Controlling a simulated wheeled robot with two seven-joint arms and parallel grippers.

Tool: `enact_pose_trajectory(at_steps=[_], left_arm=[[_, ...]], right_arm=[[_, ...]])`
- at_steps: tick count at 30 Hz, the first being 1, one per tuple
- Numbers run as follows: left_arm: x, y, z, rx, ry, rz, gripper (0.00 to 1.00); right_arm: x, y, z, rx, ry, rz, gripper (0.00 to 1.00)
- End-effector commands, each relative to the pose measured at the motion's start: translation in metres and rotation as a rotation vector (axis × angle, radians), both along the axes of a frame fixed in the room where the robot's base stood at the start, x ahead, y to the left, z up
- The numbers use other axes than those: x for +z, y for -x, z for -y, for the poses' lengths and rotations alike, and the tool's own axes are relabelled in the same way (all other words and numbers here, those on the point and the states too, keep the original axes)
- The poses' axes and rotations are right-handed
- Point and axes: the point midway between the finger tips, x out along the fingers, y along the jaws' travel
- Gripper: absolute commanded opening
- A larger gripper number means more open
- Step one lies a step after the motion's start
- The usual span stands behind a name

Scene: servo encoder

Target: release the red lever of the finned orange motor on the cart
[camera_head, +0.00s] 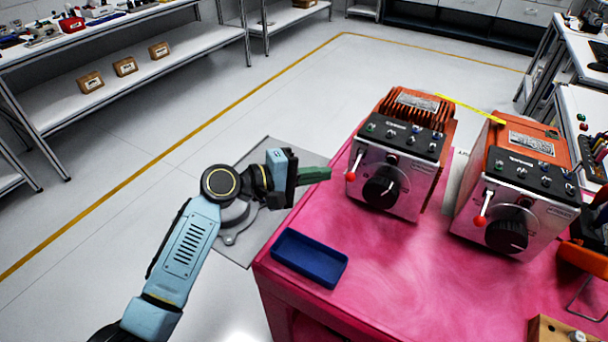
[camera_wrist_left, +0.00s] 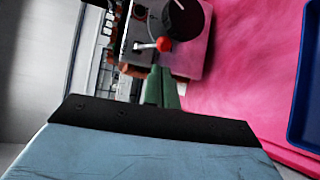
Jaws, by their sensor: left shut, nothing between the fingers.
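The finned orange motor (camera_head: 417,108) stands at the back left of the pink cart (camera_head: 350,256), with a metal front panel and a black dial (camera_head: 381,191). Its red lever (camera_head: 351,176) has a red ball end at the panel's left side; the ball also shows in the left wrist view (camera_wrist_left: 164,44). My left gripper (camera_head: 328,173) is shut and empty, its green fingers pointing at the lever from the left. In the left wrist view its fingertips (camera_wrist_left: 161,72) lie just below the ball; I cannot tell whether they touch it. My right gripper is not in view.
A second orange motor (camera_head: 528,145) with its own red lever (camera_head: 480,220) stands to the right. A blue tray (camera_head: 310,258) lies at the cart's front left corner. An orange tool and a wooden box (camera_head: 560,331) are at the right. The cart's front middle is clear.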

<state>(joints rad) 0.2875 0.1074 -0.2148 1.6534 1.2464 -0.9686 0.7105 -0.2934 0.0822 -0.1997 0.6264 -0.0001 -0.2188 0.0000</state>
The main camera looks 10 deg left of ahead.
Motion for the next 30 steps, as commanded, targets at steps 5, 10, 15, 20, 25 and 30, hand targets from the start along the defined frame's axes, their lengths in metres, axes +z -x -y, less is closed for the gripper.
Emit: enact_pose_trajectory(at_steps=[5,10,15,20,25,30], left_arm=[[-0.005,-0.014,0.025,0.0,0.002,-0.001,0.0],[-0.008,-0.021,0.037,0.002,0.0,0.001,0.0],[-0.009,-0.023,0.04,0.002,0.0,0.0,0.0],[-0.008,-0.022,0.039,0.002,0.0,0.0,0.0],[-0.008,-0.022,0.039,0.002,-0.002,-0.004,0.0],[-0.004,-0.022,0.038,0.002,-0.013,-0.029,0.0]], right_arm=[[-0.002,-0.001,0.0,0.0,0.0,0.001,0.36],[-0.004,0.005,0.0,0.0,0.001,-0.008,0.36],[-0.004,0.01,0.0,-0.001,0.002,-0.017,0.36],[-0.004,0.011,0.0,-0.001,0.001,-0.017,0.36],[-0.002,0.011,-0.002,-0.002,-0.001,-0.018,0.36],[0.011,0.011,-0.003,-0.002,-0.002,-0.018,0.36]])
